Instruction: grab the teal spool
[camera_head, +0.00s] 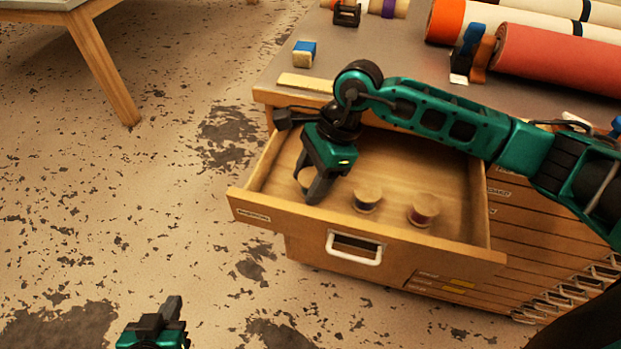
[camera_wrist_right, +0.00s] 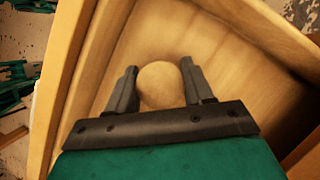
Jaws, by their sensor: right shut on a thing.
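My right gripper (camera_head: 312,194) reaches down into the open drawer, its fingers closed on a spool (camera_head: 303,178). In the right wrist view the spool's round, pale wooden end (camera_wrist_right: 160,86) sits between the two fingertips (camera_wrist_right: 160,78). The thread of this held spool is hidden, so I cannot tell its colour. A spool with dark thread (camera_head: 367,201) and a spool with dark red thread (camera_head: 424,210) stand upright in the drawer to the right of the gripper. My left gripper (camera_head: 172,308) is low at the left over the floor, away from the drawer; its jaw opening is unclear.
The open wooden drawer (camera_head: 468,252) has a white handle (camera_head: 354,248) and raised walls around the gripper. On the grey cabinet top (camera_head: 395,60) lie large rolls (camera_head: 560,62) and a small blue-topped block (camera_head: 304,54).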

